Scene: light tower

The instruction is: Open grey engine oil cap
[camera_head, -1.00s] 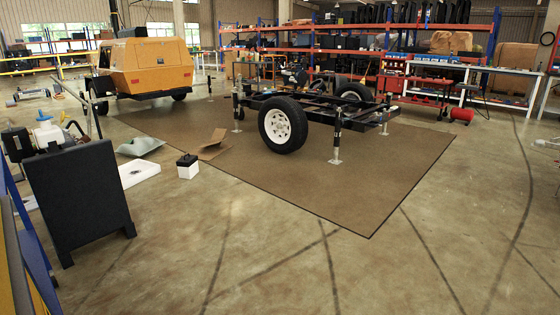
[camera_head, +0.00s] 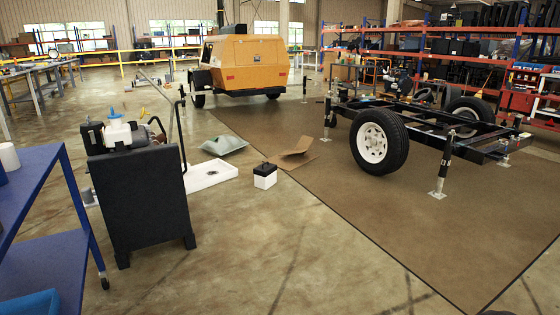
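A grey engine oil cap cannot be made out in this view. An engine with a white tank (camera_head: 118,135) and a small blue cap (camera_head: 113,112) shows at the left, partly hidden behind a black upright panel (camera_head: 142,205). Another dark engine-like unit (camera_head: 400,86) sits on the far end of the black trailer frame (camera_head: 430,125); it is too small to tell its parts. My gripper is not in view.
A blue cart (camera_head: 30,210) stands close at the left edge. A white tray (camera_head: 208,175), a grey bag (camera_head: 224,145), a black-and-white battery (camera_head: 265,175) and cardboard (camera_head: 297,152) lie mid-floor. A yellow trailer (camera_head: 247,62) stands behind. The front middle floor is clear.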

